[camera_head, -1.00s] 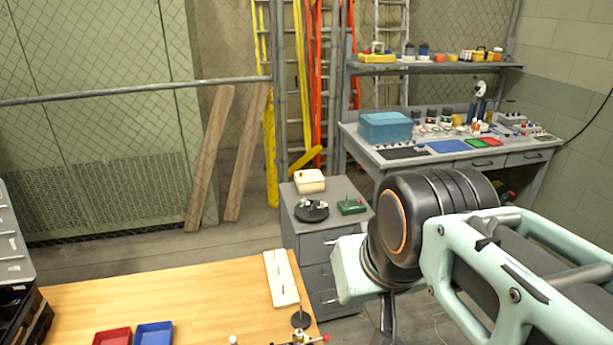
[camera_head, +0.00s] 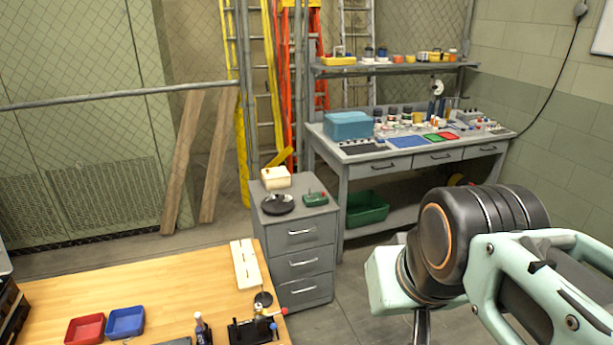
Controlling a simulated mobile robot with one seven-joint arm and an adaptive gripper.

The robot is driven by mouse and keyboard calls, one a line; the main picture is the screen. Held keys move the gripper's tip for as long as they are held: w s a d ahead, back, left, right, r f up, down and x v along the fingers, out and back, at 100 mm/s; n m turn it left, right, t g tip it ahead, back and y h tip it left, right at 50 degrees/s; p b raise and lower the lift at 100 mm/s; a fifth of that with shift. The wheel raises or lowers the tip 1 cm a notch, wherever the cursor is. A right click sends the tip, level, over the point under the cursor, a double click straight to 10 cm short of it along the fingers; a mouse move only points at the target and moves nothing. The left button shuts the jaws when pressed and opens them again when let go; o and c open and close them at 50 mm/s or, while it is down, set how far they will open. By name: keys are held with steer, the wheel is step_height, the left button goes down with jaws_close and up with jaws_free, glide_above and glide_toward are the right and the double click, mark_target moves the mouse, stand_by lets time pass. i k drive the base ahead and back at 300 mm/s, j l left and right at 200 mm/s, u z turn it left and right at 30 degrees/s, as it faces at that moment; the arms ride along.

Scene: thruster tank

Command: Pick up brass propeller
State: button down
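I cannot make out a brass propeller for certain. A small fitting with yellowish and red parts (camera_head: 262,314) stands on a dark base at the right front corner of the wooden table (camera_head: 180,285). It is too small to tell whether the propeller is part of it. My arm reaches in from the right, over the floor to the right of the table. Only a thin dark part of my gripper (camera_head: 422,328) shows below the pale green wrist. Its fingertips are cut off by the bottom edge, so its opening is hidden.
A red tray (camera_head: 85,329) and a blue tray (camera_head: 125,322) sit on the table, with a small bottle (camera_head: 202,328) nearby and a white strip (camera_head: 245,264) at the back right. A grey drawer cabinet (camera_head: 303,262) stands behind. A cluttered workbench (camera_head: 335,133) is farther back.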

mark_target(259, 310)
steer(key=u, duration=0.7)
steer(key=j+z, duration=0.2)
steer(key=j, duration=0.15)
steer(key=i, duration=0.4)
steer(key=i+u, duration=0.15)
steer(key=u, duration=0.15)
steer(key=i+l+u, duration=0.25)
steer(key=k+j, duration=0.1)
